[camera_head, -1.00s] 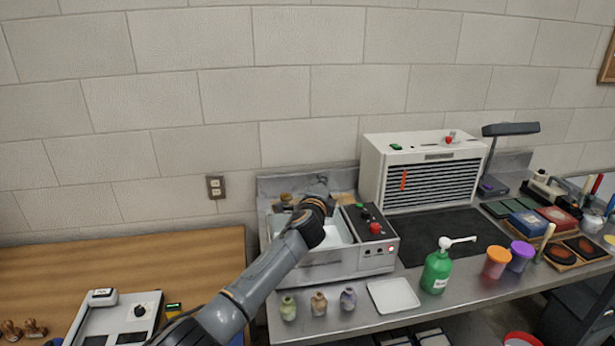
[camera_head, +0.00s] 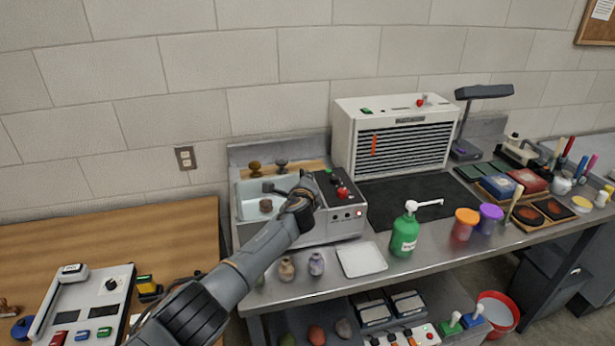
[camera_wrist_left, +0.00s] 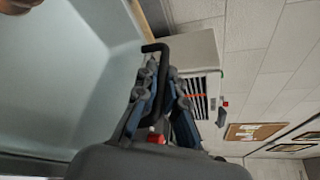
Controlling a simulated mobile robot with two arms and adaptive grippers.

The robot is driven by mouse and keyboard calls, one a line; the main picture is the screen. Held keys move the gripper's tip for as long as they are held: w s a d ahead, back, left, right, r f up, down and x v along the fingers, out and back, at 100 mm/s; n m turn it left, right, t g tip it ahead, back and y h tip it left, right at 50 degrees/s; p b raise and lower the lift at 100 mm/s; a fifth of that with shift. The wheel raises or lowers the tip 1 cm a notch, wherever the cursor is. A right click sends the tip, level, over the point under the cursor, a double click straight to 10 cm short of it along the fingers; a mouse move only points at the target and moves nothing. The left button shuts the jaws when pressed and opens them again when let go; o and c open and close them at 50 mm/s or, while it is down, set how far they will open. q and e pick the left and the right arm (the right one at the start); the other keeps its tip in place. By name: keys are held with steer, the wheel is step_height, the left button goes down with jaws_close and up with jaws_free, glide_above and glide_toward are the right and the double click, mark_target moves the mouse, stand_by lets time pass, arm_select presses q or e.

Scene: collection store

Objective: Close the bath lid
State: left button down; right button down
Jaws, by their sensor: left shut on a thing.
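The bath (camera_head: 318,232) is a grey metal unit on the steel bench, with a dark control panel on its right side. Its basin is open to view, and a small brown object (camera_head: 265,205) lies inside. My left gripper (camera_head: 299,190) is over the right side of the basin, beside the panel. In the left wrist view my gripper (camera_wrist_left: 157,88) is shut on a black bent bar handle (camera_wrist_left: 163,55), with the pale basin to its left. I cannot clearly make out a lid panel; the gripper and arm hide part of the bath. My right gripper is not in view.
A white slatted cabinet (camera_head: 392,140) stands behind the panel. In front are small jars (camera_head: 287,268), a white tray (camera_head: 362,259) and a green pump bottle (camera_head: 405,235). Two brown knobbed items (camera_head: 255,167) sit behind the basin. A wooden table (camera_head: 110,235) is at left.

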arm_select(q)
steer(key=shift+f, duration=0.1)
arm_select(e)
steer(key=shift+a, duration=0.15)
arm_select(q)
steer(key=shift+a, duration=0.1)
steer(key=c, duration=1.7)
jaws_free()
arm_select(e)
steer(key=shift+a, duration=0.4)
arm_select(q)
steer(key=shift+v, duration=1.05)
steer(key=v, duration=1)
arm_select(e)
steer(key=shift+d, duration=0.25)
arm_select(q)
steer(key=shift+w, duration=0.1)
